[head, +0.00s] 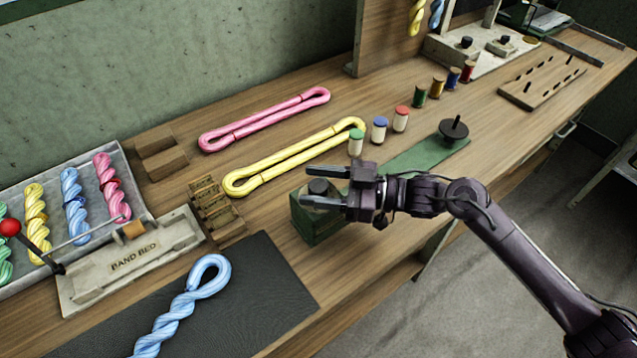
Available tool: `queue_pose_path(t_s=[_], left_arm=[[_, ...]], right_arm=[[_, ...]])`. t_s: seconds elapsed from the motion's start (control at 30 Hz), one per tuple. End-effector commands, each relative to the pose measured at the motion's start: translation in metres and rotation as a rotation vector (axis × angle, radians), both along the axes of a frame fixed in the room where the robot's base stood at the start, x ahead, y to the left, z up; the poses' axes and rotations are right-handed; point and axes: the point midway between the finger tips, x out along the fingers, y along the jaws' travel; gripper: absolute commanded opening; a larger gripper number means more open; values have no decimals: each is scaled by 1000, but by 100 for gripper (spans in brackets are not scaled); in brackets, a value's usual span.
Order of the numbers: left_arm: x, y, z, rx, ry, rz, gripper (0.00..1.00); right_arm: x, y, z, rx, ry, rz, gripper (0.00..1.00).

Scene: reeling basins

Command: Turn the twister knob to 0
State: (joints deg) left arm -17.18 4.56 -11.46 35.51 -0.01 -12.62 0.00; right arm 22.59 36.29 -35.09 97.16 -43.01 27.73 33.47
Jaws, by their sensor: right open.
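The twister has a green box (318,228) near the front edge of the bench and a long green plate (405,155) running back right to a dark round spindle (453,131). A dark knob (318,187) sits on top of the box. My right gripper (307,186) comes in from the right, with its two open fingers on either side of the knob. I cannot tell whether the fingers touch it. The knob's marks and its 0 cannot be made out. My left gripper is not in view.
A yellow skein (295,157) and a pink skein (264,119) lie behind. Bobbins with green, blue and red tops stand behind the plate.

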Motion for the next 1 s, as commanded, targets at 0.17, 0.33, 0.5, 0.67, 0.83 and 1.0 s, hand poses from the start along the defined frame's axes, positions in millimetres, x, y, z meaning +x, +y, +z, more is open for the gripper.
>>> queue_pose_path(t_s=[0.17,0.33,0.5,0.67,0.83,1.0], left_arm=[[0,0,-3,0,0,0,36],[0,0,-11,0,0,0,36],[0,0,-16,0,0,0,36],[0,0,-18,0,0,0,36],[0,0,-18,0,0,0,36],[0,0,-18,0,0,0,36]], right_arm=[[-1,-8,-2,-2,0,-2,54],[-5,-36,-4,-3,1,-3,54],[-9,-63,-3,-3,0,-2,54],[-11,-76,-1,-1,1,-1,54],[-11,-78,0,0,1,1,54],[-11,-78,0,0,1,0,54]])
